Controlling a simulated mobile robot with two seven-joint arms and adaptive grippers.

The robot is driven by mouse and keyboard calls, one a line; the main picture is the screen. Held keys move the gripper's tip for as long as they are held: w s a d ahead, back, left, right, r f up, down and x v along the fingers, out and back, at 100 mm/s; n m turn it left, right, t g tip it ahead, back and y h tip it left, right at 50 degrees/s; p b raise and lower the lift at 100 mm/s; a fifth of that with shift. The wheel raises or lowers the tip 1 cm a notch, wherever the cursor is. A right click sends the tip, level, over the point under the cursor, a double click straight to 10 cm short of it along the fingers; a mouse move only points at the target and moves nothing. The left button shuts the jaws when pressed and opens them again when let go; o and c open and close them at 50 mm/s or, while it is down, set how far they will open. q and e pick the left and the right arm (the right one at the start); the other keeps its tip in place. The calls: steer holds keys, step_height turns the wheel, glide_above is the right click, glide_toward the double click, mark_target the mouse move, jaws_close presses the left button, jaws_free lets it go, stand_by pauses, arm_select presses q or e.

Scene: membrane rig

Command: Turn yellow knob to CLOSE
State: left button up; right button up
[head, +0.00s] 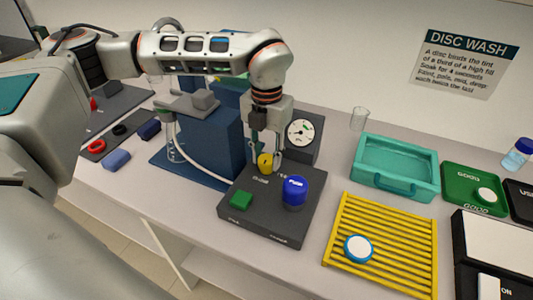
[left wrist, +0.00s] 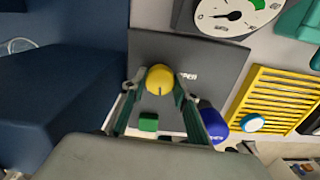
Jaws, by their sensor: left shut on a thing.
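The yellow knob (head: 265,163) stands at the back of a dark grey control box (head: 262,222) on the bench. Part of an "OPEN" label shows beside it in the left wrist view, where the yellow knob (left wrist: 160,79) carries a dark pointer line aimed toward the near side. My left gripper (head: 266,160) points down from above, with its fingertips on both sides of the knob. In the left wrist view my left gripper (left wrist: 160,84) is shut on it. The CLOSE label cannot be read. My right gripper is not in view.
A blue knob (head: 294,191) and a green button (head: 241,200) sit on the same box. A dial gauge (head: 300,133) stands behind. A blue block rig (head: 212,140) is to the left, a yellow rack (head: 385,245) and teal tray (head: 395,165) to the right.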

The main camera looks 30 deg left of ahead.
mark_target(267, 159)
arm_select(q)
steer(key=shift+r+m, duration=0.1)
steer(key=shift+m, duration=0.7)
steer(key=shift+w, duration=0.1)
steer(key=o, duration=1.1)
step_height(267, 159, up, 12)
steer(key=shift+f, duration=0.1)
